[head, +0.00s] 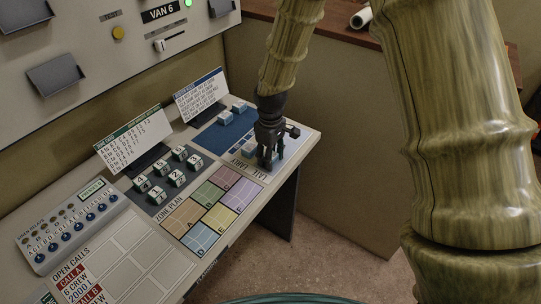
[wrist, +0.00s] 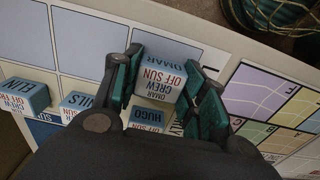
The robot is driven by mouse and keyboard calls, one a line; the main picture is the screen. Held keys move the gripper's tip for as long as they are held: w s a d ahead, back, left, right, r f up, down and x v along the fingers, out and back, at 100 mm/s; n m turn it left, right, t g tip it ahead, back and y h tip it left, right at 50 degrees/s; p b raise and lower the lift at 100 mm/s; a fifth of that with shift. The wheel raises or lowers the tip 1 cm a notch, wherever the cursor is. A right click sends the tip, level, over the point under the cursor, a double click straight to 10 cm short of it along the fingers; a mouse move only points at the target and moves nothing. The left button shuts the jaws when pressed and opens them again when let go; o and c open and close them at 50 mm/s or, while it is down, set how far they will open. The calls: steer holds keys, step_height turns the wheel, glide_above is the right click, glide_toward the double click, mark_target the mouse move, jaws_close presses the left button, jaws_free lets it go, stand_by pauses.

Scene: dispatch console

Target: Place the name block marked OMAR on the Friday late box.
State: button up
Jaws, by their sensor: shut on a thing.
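The OMAR block (wrist: 166,72), white-topped with blue sides and reading OMAR CREW OFF SUN, is between the fingers of my gripper (wrist: 165,85). My gripper (head: 268,160) is shut on it over the right end of the console, by the LATE and EARLY lettering. The block looks close to the board, but I cannot tell whether it touches. Pale blue roster boxes (wrist: 84,40) lie beside and beyond it in the wrist view. My gripper hides part of the roster, and I cannot read which box is Friday late.
The HUGO block (wrist: 147,121) is close behind the held block. The NILS block (wrist: 78,105) and ELIN block (wrist: 24,96) stand to the left in the wrist view. The coloured zone plan (head: 212,211) and numbered blocks (head: 170,174) lie left of my gripper in the head view.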

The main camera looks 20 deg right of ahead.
steer(key=shift+f, duration=0.1)
steer(key=o, duration=0.9)
steer(key=shift+o, duration=0.2)
step_height(320, 180, up, 12)
steer(key=b, duration=0.2)
